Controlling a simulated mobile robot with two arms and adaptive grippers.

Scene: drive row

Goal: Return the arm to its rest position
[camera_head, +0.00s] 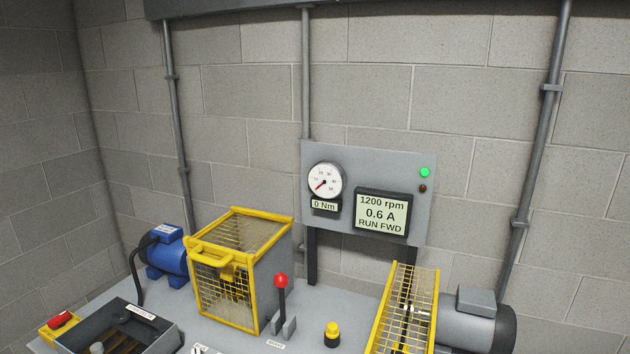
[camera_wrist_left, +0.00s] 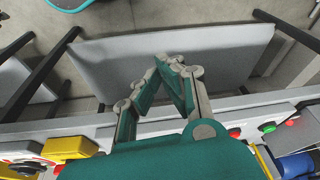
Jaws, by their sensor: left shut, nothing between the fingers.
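My left gripper (camera_wrist_left: 172,65) shows in the left wrist view, green and grey. Its fingertips meet and there is nothing between them. It is over the front edge of the bench, with a grey flat surface (camera_wrist_left: 225,50) lower down beyond it. I cannot tell if it touches anything. Neither gripper shows in the head view, and my right gripper is in neither view.
The bench holds a blue motor (camera_head: 166,257), a yellow mesh guard (camera_head: 240,268), a red-knobbed lever (camera_head: 281,300), a yellow button (camera_head: 332,333), a second mesh guard (camera_head: 404,310) and a grey motor (camera_head: 475,325). A gauge panel (camera_head: 345,165) reads 1200 rpm, RUN FWD.

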